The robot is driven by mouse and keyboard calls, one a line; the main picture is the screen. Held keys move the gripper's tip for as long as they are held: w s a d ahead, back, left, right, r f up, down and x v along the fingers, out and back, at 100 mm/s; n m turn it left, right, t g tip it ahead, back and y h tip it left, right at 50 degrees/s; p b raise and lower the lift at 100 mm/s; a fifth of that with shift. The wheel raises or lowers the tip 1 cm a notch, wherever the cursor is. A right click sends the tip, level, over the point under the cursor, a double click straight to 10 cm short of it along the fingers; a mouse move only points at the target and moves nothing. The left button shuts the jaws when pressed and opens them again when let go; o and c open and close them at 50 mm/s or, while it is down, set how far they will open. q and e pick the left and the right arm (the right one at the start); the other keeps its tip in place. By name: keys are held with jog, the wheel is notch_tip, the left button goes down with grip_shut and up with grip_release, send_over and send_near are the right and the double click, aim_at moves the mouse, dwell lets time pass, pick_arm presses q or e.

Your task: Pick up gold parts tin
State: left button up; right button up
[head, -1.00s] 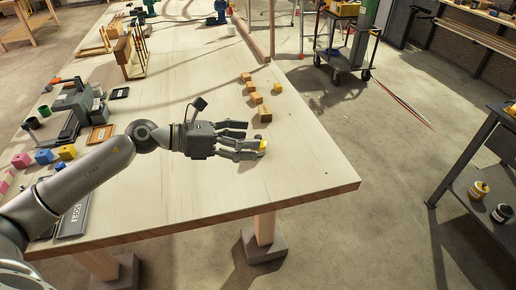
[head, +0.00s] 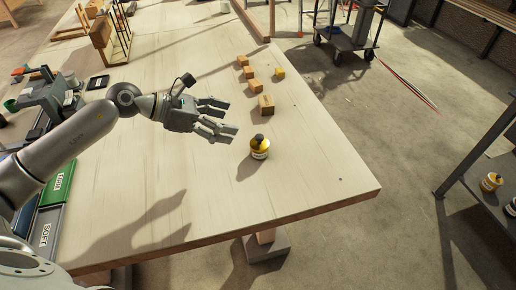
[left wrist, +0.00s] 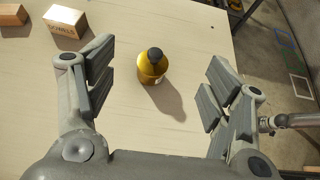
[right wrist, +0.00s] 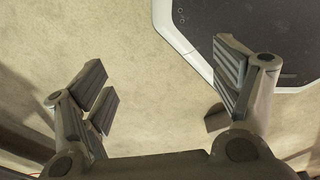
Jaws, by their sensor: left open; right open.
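The gold parts tin (head: 259,149), a small gold bottle shape with a pale label band and a black cap, stands upright on the pale wooden table (head: 200,205) near its right part. My left gripper (head: 230,120) is open, with its fingertips to the left of and behind the tin in the head view, apart from it. In the left wrist view the tin (left wrist: 151,68) shows between the two open fingers, beyond them, touching neither. My right gripper (right wrist: 165,82) is open and empty over bare floor; it does not show in the head view.
Several wooden blocks (head: 266,105) and a small yellow block (head: 280,73) stand behind the tin. Another gold tin (head: 491,182) stands on a low shelf at the right. The table is clear in front of the tin.

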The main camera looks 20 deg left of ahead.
pick_arm(q)
jog(key=b, duration=0.5)
send_near(257, 143)
jog(key=shift+d+r, duration=0.15)
jog(key=shift+r, duration=0.05)
jog(key=shift+f, duration=0.15)
jog(key=shift+w+d, duration=0.15)
jog(key=shift+d, duration=0.1)
jog(key=p+x, duration=0.1)
jog(key=x, duration=0.3)
jog(key=shift+w+d+f+p, duration=0.1)
jog(key=shift+d+p, duration=0.1)
jog(key=shift+p, duration=0.1)
jog(key=p+x, duration=0.2)
jog(key=x, duration=0.3)
jog(key=shift+a+f, duration=0.1)
jog(key=shift+f, duration=0.1)
jog(key=shift+w+d+f, duration=0.2)
pick_arm(e)
jog(key=shift+s+f, duration=0.2)
jog(key=shift+f, duration=1.05)
pick_arm(q)
jog(key=shift+c, duration=0.2)
jog(key=c, duration=1.1)
